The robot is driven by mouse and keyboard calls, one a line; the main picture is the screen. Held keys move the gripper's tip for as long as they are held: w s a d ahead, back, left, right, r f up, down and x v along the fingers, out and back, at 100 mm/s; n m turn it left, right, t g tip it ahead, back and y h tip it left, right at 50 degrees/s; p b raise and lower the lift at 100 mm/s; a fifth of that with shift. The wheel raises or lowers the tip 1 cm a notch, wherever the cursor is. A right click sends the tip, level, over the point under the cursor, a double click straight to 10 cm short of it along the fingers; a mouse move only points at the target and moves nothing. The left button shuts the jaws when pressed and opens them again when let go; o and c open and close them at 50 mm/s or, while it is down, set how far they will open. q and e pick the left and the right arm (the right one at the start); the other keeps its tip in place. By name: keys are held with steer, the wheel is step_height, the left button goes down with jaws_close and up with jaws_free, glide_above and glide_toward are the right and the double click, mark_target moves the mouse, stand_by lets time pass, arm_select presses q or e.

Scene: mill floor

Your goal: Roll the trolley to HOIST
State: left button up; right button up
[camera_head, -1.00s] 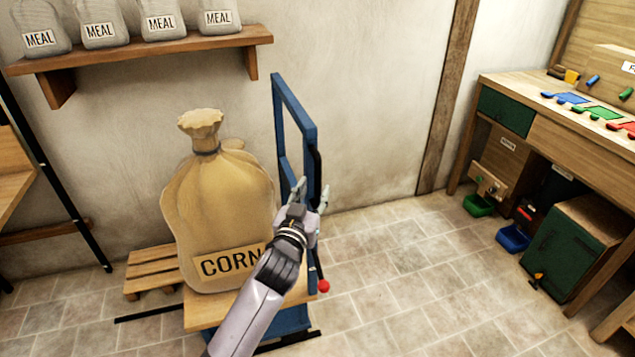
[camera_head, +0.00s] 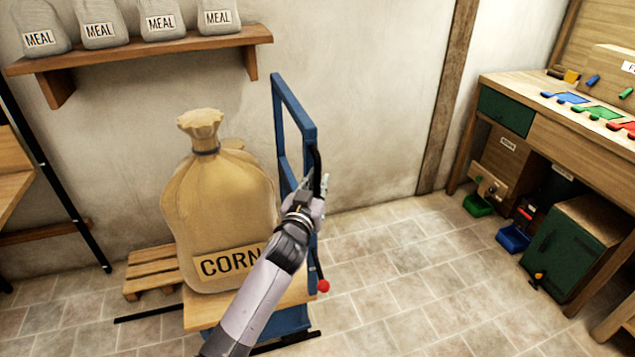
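The trolley has a tall blue upright frame (camera_head: 307,130) with a black handle bar (camera_head: 317,160) on its right side, and a wooden deck (camera_head: 205,312). A large tan sack marked CORN (camera_head: 215,215) stands upright on the deck. My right gripper is not in view. No HOIST sign shows.
A wooden pallet (camera_head: 150,270) lies behind the trolley to the left. A shelf (camera_head: 150,50) with MEAL sacks hangs on the wall. A workbench (camera_head: 560,120) with a green cabinet (camera_head: 565,250) and bins below stands at right. The tiled floor (camera_head: 410,270) between is clear.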

arm_select(q)
jaws_close()
steer(key=shift+a, duration=0.1)
stand_by(0.4)
steer(key=s+a+p, duration=0.3)
steer(key=s+a, duration=0.1)
steer(key=a, duration=0.9)
steer(key=s+a+p, duration=0.4)
steer(key=a, duration=0.9)
steer(key=s+a+p, duration=0.3)
steer(key=s+a, duration=0.2)
steer(key=a, duration=0.9)
steer(key=shift+p, duration=0.4)
steer(key=shift+a, duration=0.1)
steer(key=shift+o, duration=2.1)
jaws_free()
steer(key=shift+s+a, duration=0.1)
steer(key=shift+a, duration=0.05)
steer(key=shift+o, duration=0.7)
